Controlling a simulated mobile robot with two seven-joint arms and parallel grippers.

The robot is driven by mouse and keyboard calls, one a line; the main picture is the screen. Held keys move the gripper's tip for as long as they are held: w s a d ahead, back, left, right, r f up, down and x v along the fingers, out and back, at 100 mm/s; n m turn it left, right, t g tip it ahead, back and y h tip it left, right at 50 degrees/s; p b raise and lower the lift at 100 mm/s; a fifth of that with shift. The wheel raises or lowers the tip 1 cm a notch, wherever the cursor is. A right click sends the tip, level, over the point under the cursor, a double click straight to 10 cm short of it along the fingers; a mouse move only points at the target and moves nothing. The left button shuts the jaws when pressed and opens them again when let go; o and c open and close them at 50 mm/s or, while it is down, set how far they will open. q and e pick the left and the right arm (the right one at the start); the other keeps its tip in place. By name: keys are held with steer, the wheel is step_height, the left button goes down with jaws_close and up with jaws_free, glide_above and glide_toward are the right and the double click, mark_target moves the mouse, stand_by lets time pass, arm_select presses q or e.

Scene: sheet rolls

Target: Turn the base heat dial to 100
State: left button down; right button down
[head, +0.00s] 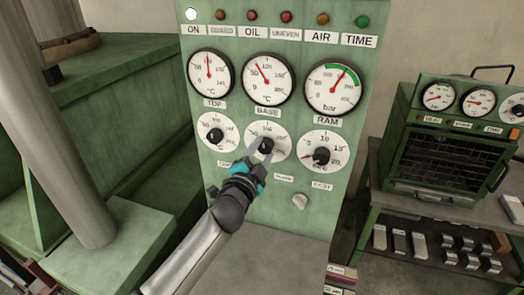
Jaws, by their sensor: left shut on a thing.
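The base heat dial (272,130) is a round white scale with a black knob at its centre, in the middle of the lower dial row on the green panel. It sits below the gauge labelled BASE (267,79). My left gripper (260,148) reaches up from below and is shut on the black knob of this dial. The fingers and knob overlap, so the knob's pointer cannot be read. The BASE gauge needle points up and to the left. My right gripper is not in view.
The TOP dial (217,132) is close on the left and the RAM dial (320,151) close on the right. A pale knob (300,201) sits lower on the panel (340,205). A green oven-like unit (458,145) stands at the right.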

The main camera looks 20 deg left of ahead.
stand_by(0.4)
arm_select(q)
steer(key=shift+c, duration=1.4)
jaws_free()
steer(key=s+b, duration=0.1)
steer(key=s, duration=1.4)
steer(key=shift+a+b, duration=0.25)
steer(key=shift+b, duration=0.05)
steer(key=shift+s, duration=0.2)
